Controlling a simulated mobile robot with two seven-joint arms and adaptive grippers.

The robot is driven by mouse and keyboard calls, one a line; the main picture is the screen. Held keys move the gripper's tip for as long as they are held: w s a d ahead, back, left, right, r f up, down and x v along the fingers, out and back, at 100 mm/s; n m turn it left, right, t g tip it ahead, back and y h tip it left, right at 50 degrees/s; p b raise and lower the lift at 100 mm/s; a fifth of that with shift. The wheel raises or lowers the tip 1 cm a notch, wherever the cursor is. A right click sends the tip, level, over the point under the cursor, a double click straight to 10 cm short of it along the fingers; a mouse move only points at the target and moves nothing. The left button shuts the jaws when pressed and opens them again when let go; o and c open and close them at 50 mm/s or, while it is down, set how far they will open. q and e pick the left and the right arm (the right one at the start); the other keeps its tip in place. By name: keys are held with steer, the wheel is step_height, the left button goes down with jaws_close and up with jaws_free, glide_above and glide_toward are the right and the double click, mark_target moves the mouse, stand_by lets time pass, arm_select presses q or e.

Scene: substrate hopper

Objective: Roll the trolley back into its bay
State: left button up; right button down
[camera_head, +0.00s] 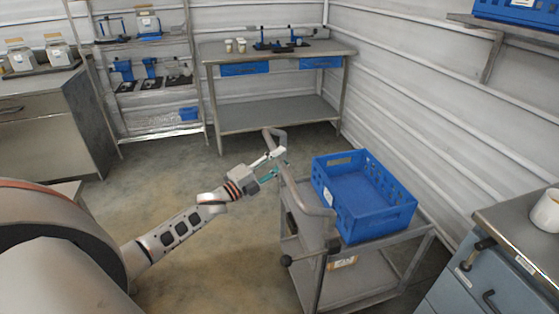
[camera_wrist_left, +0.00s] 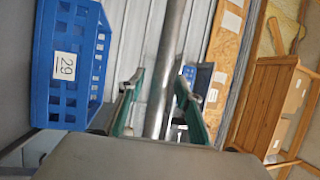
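The grey metal trolley (camera_head: 375,277) stands at the right of the head view, with a push handle (camera_head: 307,190) along its left end. A blue perforated crate (camera_head: 345,222) sits on its top shelf. The crate (camera_wrist_left: 60,95) shows a "29" label in the left wrist view. My left gripper (camera_head: 273,164) is at the far part of the handle. In the left wrist view the fingers (camera_wrist_left: 158,100) are spread, with the handle bar (camera_wrist_left: 168,60) running between them and gaps showing on both sides. My right gripper is out of view. I cannot tell which spot is the bay.
A steel workbench (camera_head: 275,110) with blue drawers stands behind. A blue-grey cabinet (camera_head: 490,285) is close at the trolley's right, and the corrugated wall (camera_head: 420,120) runs behind it. A shelf rack (camera_head: 150,95) is at back left. Concrete floor (camera_head: 225,260) is clear left of the trolley.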

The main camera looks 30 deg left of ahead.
arm_select(q)
steer(key=shift+w, duration=0.15)
jaws_close()
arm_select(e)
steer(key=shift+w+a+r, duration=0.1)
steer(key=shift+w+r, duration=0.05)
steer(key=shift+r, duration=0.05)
arm_select(q)
steer(key=shift+d, duration=0.15)
